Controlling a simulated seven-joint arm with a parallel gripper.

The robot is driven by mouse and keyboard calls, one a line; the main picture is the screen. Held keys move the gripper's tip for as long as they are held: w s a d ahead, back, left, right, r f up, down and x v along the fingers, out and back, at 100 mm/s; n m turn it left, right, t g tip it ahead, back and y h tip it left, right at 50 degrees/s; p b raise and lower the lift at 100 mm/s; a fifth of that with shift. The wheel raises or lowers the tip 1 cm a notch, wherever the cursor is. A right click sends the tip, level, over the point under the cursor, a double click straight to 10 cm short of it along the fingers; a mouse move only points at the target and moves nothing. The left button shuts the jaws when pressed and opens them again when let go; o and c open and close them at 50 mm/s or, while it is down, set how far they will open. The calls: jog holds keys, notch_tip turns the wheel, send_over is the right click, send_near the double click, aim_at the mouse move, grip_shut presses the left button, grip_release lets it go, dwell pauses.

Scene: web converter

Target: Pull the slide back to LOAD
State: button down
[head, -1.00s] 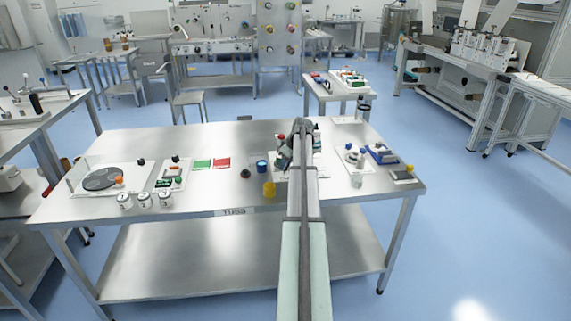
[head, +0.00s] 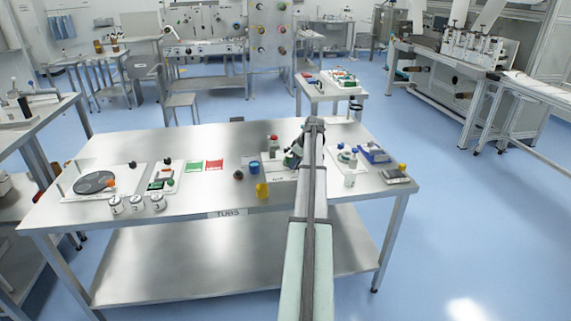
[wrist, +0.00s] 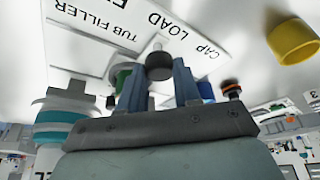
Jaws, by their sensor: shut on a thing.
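The tub filler's white plate (wrist: 205,30) carries the printed words TUB FILLER, LOAD and CAP in the wrist view. My gripper (wrist: 158,84) is over this plate, its two blue-grey fingers either side of a black knob (wrist: 159,66), which I take to be the slide's. The fingers are closed on it; the exact contact is partly hidden. A green part (wrist: 122,76) shows behind the left finger. In the head view my gripper (head: 293,156) is at the filler, and my arm hides much of it. The slide's position against LOAD cannot be read.
A red-topped part (head: 274,140) stands behind. A blue tray (head: 374,153) and small items are to the right.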

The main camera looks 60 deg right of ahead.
jog(key=c, duration=0.8)
grip_release()
jog(key=shift+r, duration=0.15)
jog(key=v, duration=1.3)
jog(key=shift+s+r, duration=0.15)
jog(key=shift+r, duration=0.05)
